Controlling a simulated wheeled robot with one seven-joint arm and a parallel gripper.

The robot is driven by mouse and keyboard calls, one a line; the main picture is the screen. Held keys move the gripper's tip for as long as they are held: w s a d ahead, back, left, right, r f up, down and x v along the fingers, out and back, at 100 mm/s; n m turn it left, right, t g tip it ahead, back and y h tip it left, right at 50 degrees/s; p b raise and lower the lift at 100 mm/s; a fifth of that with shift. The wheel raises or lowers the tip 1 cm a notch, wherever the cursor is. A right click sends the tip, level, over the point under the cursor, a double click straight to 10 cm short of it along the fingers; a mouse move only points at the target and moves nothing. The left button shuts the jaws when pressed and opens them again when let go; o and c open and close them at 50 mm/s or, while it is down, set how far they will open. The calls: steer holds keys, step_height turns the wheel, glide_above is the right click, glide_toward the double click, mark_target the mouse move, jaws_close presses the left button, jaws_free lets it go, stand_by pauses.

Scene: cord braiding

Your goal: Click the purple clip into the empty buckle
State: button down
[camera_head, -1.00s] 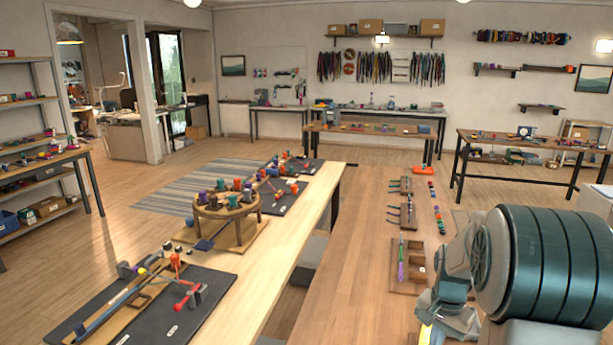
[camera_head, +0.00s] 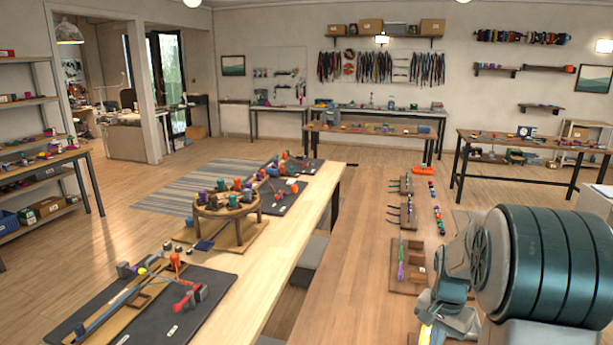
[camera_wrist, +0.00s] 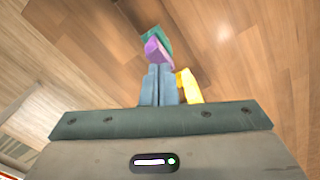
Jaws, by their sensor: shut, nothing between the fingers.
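My gripper (camera_wrist: 158,88) shows in the wrist view with its two grey fingers together and nothing seen between them. A purple piece (camera_wrist: 157,50), perhaps the purple clip, lies just past the fingertips. It meets a teal piece (camera_wrist: 156,34), which could be a buckle. I cannot tell whether the two are joined or only overlap in the picture, nor whether the fingertips touch the purple piece. A yellow piece (camera_wrist: 189,86) is right of the fingers. In the head view my arm is at the lower right and its fingertips are not clear.
In the head view a brown wooden table (camera_head: 345,270) runs away from me, its left part bare. A wooden tray (camera_head: 407,281) with a purple cord stands left of my arm. Several small coloured pieces line the right side. A pale bench (camera_head: 262,290) with a round stand is at the left.

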steer(key=shift+f+b, duration=0.8)
steer(key=shift+f, duration=0.25)
stand_by(0.4)
steer(key=shift+f, duration=0.3)
steer(key=shift+f+b, duration=0.45)
steer(key=shift+b, duration=0.1)
steer(key=shift+r, duration=0.15)
steer(key=shift+r+p, duration=2.95)
steer(key=shift+r, duration=1.05)
